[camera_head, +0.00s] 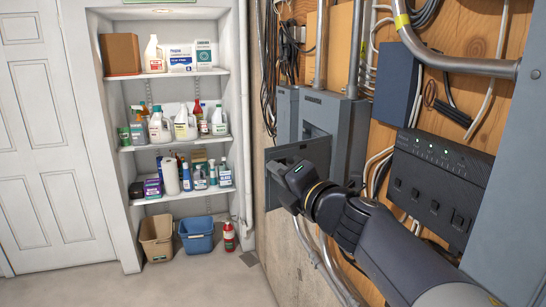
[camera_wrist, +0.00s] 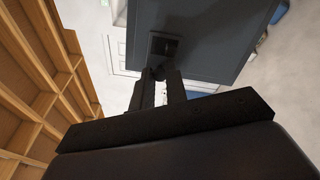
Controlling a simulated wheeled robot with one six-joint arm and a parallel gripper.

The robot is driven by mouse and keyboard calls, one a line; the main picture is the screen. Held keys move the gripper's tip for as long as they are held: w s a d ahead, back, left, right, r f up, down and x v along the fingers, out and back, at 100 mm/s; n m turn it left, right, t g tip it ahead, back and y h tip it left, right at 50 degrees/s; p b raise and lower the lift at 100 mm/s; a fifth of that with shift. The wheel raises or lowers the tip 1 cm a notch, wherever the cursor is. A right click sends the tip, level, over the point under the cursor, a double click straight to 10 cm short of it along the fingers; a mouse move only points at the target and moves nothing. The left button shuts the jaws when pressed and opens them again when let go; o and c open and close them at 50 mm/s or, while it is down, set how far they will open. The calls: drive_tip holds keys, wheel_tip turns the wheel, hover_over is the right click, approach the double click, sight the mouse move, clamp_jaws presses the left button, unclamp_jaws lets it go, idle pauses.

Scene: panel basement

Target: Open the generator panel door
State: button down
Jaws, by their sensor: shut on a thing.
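The generator panel is a grey metal box (camera_head: 348,140) on the wood-backed wall in the head view. Its darker grey door (camera_head: 291,153) appears to stand out at an angle from the box, toward the left. In the wrist view the door (camera_wrist: 215,45) fills the upper middle, with a small dark square latch or handle (camera_wrist: 165,46) on its face. My gripper (camera_wrist: 160,76) is shut on the handle at that spot. In the head view my gripper (camera_head: 284,182) is at the door's lower part, and its fingertips are hard to make out.
A black unit with green lights (camera_head: 435,185) and a blue-grey box (camera_head: 397,85) are right of the panel. Conduits and cables run around it. Shelves of bottles (camera_head: 180,140) stand left, with a tan bin (camera_head: 156,238) and blue bin (camera_head: 196,235) below. The floor in front is clear.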

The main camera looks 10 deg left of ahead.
drive_tip(key=shift+s+d+n+g+y+p, duration=0.6)
drive_tip(key=shift+d+g+y, duration=0.1)
drive_tip(key=shift+d, duration=0.15)
drive_tip(key=c, duration=1.4)
unclamp_jaws()
drive_tip(key=shift+d, duration=0.1)
drive_tip(key=b+v, duration=0.1)
drive_tip(key=v, duration=0.6)
drive_tip(key=shift+s, duration=0.15)
drive_tip(key=shift+d, duration=0.1)
